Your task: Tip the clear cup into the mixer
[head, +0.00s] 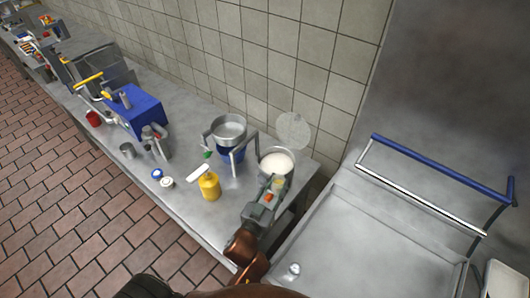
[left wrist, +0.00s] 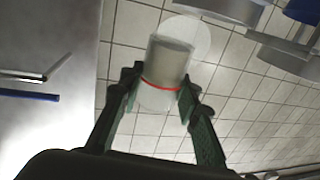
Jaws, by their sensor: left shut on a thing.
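The clear cup (head: 277,160) holds white stuff and looks roughly upright in the head view, at the right end of the steel counter. My left gripper (head: 271,187) is shut on its side. In the left wrist view the cup (left wrist: 168,62) sits between the fingers of my left gripper (left wrist: 158,95), with a red line around it. A clear round disc (head: 293,131) shows just behind the cup. The mixer, seemingly the steel bowl (head: 229,131) in a blue and grey stand, is just left of the cup, apart from it. My right gripper is not in view.
A yellow bottle (head: 209,186) and small round items (head: 166,182) stand at the counter's front. A blue machine (head: 140,112) is further left. A tiled wall (head: 290,50) is close behind. A steel unit with a blue-edged bar (head: 440,170) is on the right.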

